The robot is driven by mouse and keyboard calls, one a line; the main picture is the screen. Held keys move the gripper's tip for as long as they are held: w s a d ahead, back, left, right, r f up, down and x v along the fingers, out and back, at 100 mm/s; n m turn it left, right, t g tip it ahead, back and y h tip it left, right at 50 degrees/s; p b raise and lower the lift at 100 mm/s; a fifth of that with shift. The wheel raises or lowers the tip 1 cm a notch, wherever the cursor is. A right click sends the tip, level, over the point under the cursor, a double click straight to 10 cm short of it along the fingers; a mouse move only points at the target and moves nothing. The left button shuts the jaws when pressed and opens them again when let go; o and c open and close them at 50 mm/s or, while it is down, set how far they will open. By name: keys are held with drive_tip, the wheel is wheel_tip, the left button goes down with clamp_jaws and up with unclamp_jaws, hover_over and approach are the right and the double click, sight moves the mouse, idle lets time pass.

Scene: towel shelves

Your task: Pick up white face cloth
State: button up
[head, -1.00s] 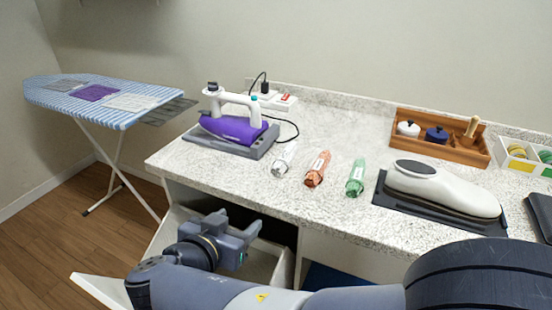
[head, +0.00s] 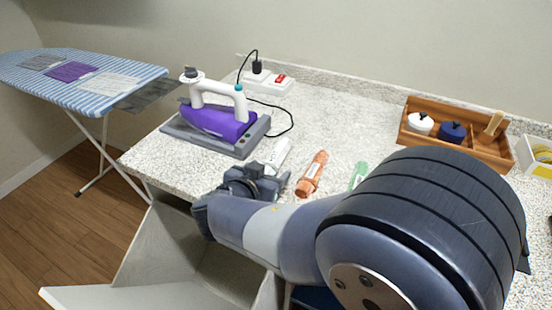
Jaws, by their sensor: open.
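The white face cloth (head: 109,88) lies flat on the blue-striped ironing board (head: 140,72), at the end nearer the counter. A purple cloth (head: 72,71) and a grey cloth (head: 42,62) lie farther along the board. My gripper (head: 272,176) is at the counter's front edge, well to the right of the white cloth and apart from it. It is open, and I see nothing in it, though its fingers are partly hidden.
A purple iron (head: 215,118) stands on its base on the speckled counter (head: 335,112). A clear bottle (head: 278,154), an orange bottle (head: 313,174) and a green bottle (head: 359,174) lie near my arm. A wooden tray (head: 488,154) is behind. An open drawer (head: 150,245) juts out below.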

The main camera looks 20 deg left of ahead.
drive_tip(key=shift+c, duration=0.6)
drive_tip(key=c, duration=1)
drive_tip(key=shift+o, duration=0.2)
drive_tip(key=shift+r, duration=0.1)
